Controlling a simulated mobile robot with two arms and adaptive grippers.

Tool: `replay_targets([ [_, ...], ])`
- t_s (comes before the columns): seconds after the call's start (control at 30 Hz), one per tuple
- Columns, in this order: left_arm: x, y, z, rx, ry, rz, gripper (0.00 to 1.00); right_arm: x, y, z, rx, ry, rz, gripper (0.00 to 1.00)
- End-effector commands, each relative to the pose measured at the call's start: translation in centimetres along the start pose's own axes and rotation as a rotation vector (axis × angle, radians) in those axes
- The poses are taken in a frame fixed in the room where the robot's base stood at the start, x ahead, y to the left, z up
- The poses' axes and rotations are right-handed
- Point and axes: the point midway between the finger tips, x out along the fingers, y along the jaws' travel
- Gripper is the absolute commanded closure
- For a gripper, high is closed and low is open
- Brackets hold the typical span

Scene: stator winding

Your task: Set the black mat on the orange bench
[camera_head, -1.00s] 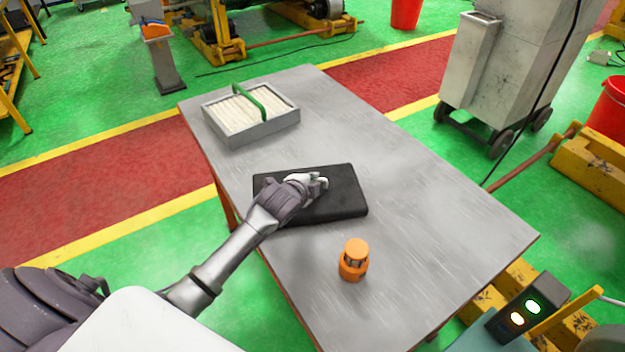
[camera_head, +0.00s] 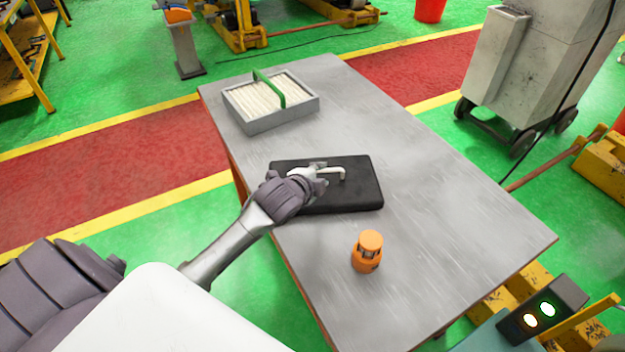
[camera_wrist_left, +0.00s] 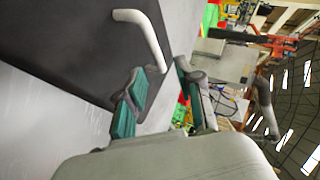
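The black mat (camera_head: 355,195), a thick flat slab with a pale bent handle (camera_head: 336,172) on top, lies on a grey metal-topped table (camera_head: 440,230) with orange-brown edges and legs. My left gripper (camera_head: 320,176) is over the mat's left part, close to the handle. In the left wrist view the mat (camera_wrist_left: 70,50) fills the upper left and the handle (camera_wrist_left: 143,35) stands out from it. The gripper's teal-padded fingers (camera_wrist_left: 160,95) are spread apart, with the handle's end near their tips. Contact with the handle cannot be told. My right gripper is not in view.
A grey tray (camera_head: 270,115) with white contents and a green handle sits at the table's far left. An orange cylinder (camera_head: 367,252) stands in front of the mat. The table's right side is clear. A grey wheeled cabinet (camera_head: 525,70) stands on the floor behind.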

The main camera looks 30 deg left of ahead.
Motion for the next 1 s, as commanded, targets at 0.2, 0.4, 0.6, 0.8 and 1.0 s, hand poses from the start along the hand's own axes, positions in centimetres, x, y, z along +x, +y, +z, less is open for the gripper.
replay_targets([
  [0.2,-3.8,0.1,0.0,0.001,0.0,0.0,0.64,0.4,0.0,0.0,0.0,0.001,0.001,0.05],
  [0.4,-5.2,0.0,0.1,0.001,-0.001,0.0,0.64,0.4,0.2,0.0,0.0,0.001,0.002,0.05],
  [0.6,-5.3,0.0,0.0,0.0,-0.001,0.0,0.64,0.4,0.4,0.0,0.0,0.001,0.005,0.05],
  [0.8,-5.3,0.0,0.0,0.0,-0.001,0.0,0.64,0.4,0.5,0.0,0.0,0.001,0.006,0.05],
  [1.0,-5.6,1.0,-0.1,-0.032,-0.007,0.023,0.64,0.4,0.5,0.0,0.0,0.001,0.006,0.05],
])
